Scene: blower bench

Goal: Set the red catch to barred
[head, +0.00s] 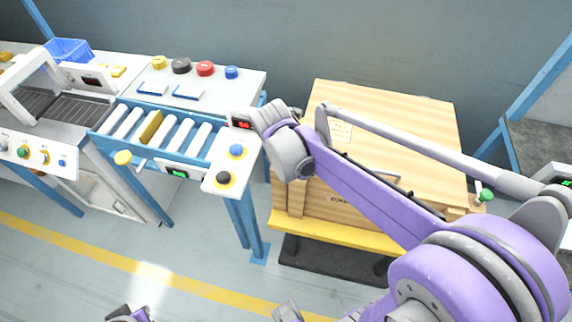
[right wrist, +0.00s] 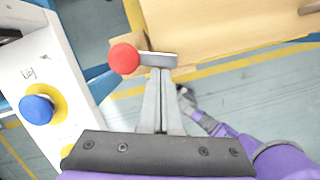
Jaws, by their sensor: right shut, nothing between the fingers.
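The red catch is a grey lever (right wrist: 157,59) with a round red knob (right wrist: 125,58) at its left end, in the right wrist view. It sits at the edge of the wooden crate (right wrist: 215,22), lying roughly across the picture. My right gripper (right wrist: 161,72) is shut and empty. Its fingertips are at the lever's lower edge, right of the knob; I cannot tell whether they touch. In the head view my right arm hides the catch. A purple and dark part of my left arm (head: 130,315) shows at the bottom edge; its fingers are not clear.
The crate (head: 385,115) stands on a dark base and has a green-knobbed lever (head: 485,195) at its right. Left of it is a roller bench (head: 165,130) with a blue button (head: 236,151) and a black button (head: 223,178). The floor in front is clear.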

